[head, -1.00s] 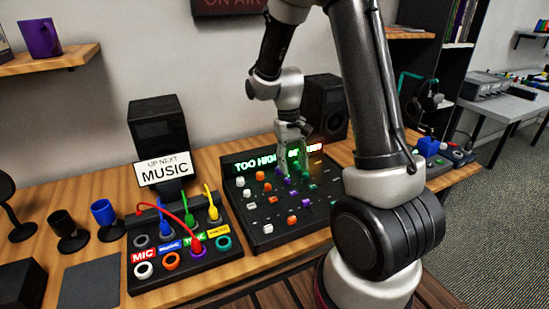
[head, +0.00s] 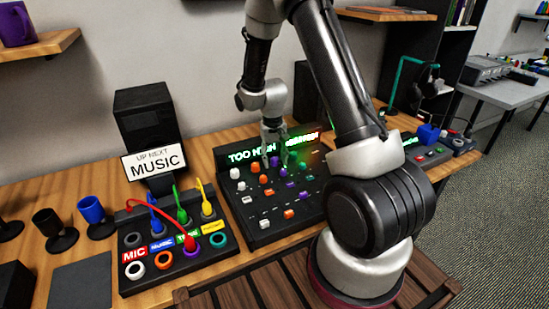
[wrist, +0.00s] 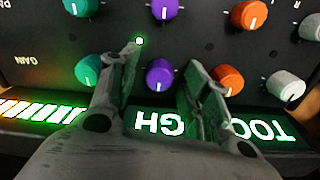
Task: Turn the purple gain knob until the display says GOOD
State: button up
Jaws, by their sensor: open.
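The mixer panel (head: 262,229) carries rows of coloured knobs under a lit display (head: 252,156). The display reads TOO HIGH, beside a lit bar, partly hidden by my gripper in the head view. In the upside-down wrist view, the purple gain knob (wrist: 160,75) is in the row nearest the display (wrist: 160,123), in line with a GAIN label. My gripper (wrist: 164,58) is open with one finger on each side of that knob. A gap shows around the knob. In the head view my gripper (head: 269,159) is at the panel's upper part.
A teal knob (wrist: 88,70) and an orange knob (wrist: 228,79) flank my fingers closely. Another purple knob (wrist: 164,8) is one row away. A cable patch box (head: 190,261) and a MUSIC sign (head: 154,162) stand left of the panel. Blue (head: 92,209) and black cups stand further left.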

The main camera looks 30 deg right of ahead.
aim_at(274, 159)
jog(key=shift+c, duration=0.4)
grip_shut()
jog(key=n, duration=0.4)
jog(key=shift+n, duration=0.4)
jog(key=shift+o, duration=0.4)
grip_release()
jog(key=shift+r, duration=0.1)
notch_tip(274, 159, up, 12)
jog(key=shift+a, duration=0.2)
jog(key=shift+s, duration=0.1)
